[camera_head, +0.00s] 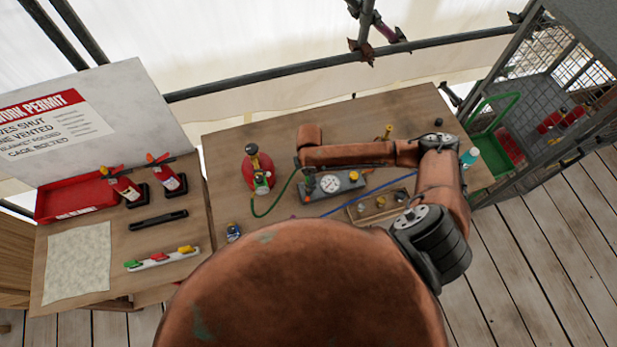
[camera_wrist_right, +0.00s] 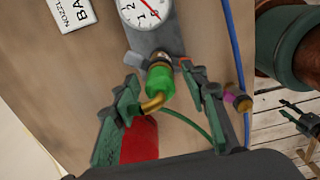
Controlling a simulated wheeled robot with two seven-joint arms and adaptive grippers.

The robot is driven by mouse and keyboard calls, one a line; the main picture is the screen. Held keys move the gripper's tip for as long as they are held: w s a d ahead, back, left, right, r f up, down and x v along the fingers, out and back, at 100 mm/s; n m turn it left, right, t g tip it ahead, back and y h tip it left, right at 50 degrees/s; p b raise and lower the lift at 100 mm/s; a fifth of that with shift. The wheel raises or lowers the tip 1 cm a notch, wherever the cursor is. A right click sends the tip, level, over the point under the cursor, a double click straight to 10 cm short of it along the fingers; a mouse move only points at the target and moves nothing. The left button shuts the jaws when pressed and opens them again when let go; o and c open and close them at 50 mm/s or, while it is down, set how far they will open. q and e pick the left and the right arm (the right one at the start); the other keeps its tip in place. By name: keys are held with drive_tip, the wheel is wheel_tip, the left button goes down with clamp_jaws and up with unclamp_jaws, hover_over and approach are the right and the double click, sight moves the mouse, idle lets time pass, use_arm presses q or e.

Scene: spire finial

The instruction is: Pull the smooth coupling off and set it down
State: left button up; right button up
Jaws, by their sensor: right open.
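A smooth green coupling (camera_wrist_right: 160,79) with a brass elbow (camera_wrist_right: 153,102) sits at the end of the grey gauge block (camera_wrist_right: 157,38). In the wrist view, my right gripper (camera_wrist_right: 159,76) is open, with one finger on each side of the coupling; I cannot tell whether they touch it. In the head view, the gauge block (camera_head: 333,186) lies on the table, and my right arm hides most of the gripper. A dark gripper, apparently my left (camera_wrist_right: 302,121), shows small at the right edge of the wrist view, away from the block; its jaws are unclear.
A red cylinder (camera_head: 258,172) stands left of the block, with a green hose (camera_head: 273,208) between them. A blue hose (camera_head: 372,194) with a purple fitting (camera_wrist_right: 238,99) runs alongside. A wooden tray (camera_head: 377,209) of small parts is nearby. The side table (camera_head: 110,270) holds tools.

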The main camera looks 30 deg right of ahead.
drive_tip(key=shift+p, duration=0.35)
drive_tip(key=shift+c, duration=0.7)
clamp_jaws()
drive_tip(key=shift+r, duration=0.15)
drive_tip(key=shift+r+p, duration=2.9)
drive_tip(key=shift+p, duration=0.3)
